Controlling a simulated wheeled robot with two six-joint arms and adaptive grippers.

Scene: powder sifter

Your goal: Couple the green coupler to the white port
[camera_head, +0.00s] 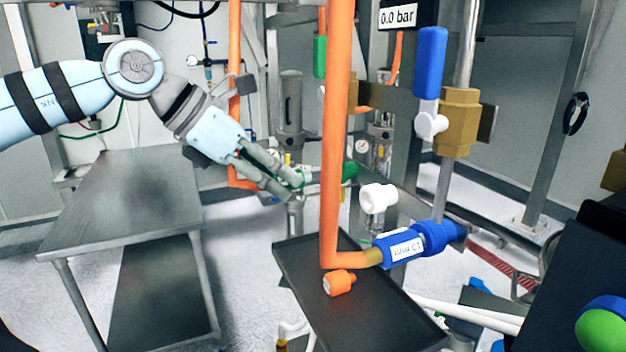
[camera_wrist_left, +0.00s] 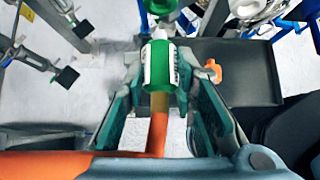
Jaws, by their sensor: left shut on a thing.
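My left gripper (camera_head: 292,186) reaches in from the left over the gap between the two tables. It is shut on the green coupler (camera_head: 299,177), which is mostly hidden by the fingers in the head view. In the left wrist view the green coupler (camera_wrist_left: 160,66) shows between my left gripper's fingers (camera_wrist_left: 160,95), with its white label and an orange hose running back from it. The white port (camera_head: 378,198) is right of the gripper, beyond the vertical orange pipe, and apart from the coupler. My right gripper is not in view.
A vertical orange pipe (camera_head: 337,130) stands between gripper and white port. A blue coupler (camera_head: 410,246) is at its lower end. An orange fitting (camera_head: 339,283) is over the dark tray (camera_head: 385,318). A blue-handled valve (camera_head: 431,70) is above right. The grey table (camera_head: 130,190) at left is bare.

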